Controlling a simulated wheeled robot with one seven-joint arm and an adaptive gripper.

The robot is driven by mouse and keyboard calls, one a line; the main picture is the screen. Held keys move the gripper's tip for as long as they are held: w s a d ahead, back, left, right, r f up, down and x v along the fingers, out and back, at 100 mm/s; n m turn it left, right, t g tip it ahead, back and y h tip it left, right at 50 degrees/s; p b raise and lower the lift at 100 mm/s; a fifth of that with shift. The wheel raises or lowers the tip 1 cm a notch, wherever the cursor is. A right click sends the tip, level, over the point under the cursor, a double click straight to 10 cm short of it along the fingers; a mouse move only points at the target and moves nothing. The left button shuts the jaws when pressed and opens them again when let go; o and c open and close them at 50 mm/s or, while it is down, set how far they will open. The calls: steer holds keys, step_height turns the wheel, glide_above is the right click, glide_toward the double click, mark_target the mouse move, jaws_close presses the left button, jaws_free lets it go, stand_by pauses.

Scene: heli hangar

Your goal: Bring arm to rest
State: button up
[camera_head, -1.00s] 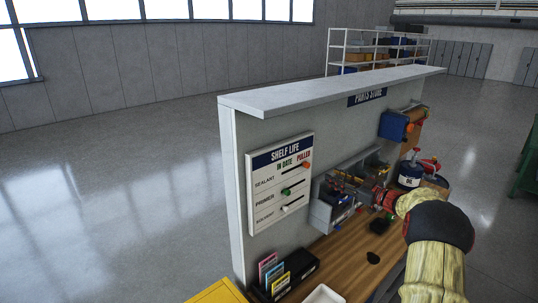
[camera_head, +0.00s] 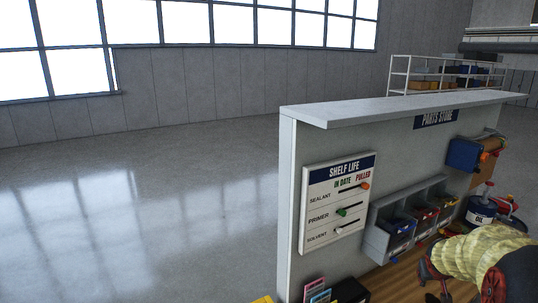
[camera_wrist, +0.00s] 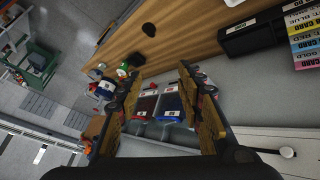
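My arm, in a yellowish sleeve with a dark joint, reaches in at the lower right of the head view. My gripper (camera_head: 432,281) points down over the wooden bench (camera_head: 401,279), in front of the grey bin rack (camera_head: 376,238). In the wrist view my gripper (camera_wrist: 157,78) has its two fingers wide apart with nothing held between them. The dark bins with red and blue parts (camera_wrist: 168,104) show beyond the fingers, apart from them. The wrist picture is turned, with the bench along its top.
The shelf life board (camera_head: 337,203) with sliders hangs on the parts store panel (camera_head: 291,200). An oil can (camera_head: 481,213) and a blue roll holder (camera_head: 465,155) are at the right. Coloured cards (camera_wrist: 305,38) stand in a black holder (camera_wrist: 262,36). The floor at left is clear.

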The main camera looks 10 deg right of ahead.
steer(key=s+a+f+n+y+b, duration=0.1)
steer(key=s+a+b, duration=0.4)
steer(key=a, duration=0.9)
steer(key=s+a+f+n+y+b, duration=0.1)
steer(key=s+a+f+y+b, duration=0.2)
steer(key=s+a+b, duration=0.3)
steer(key=s+a+f+n+y+b, duration=0.1)
steer(key=s+a+f+b, duration=0.2)
steer(key=s+a, duration=1)
steer(key=a+b, duration=0.3)
steer(key=a, duration=0.5)
steer(key=shift+s+a+f+n+y, duration=0.3)
steer(key=shift+a+f+y, duration=0.05)
steer(key=shift+f+y, duration=0.05)
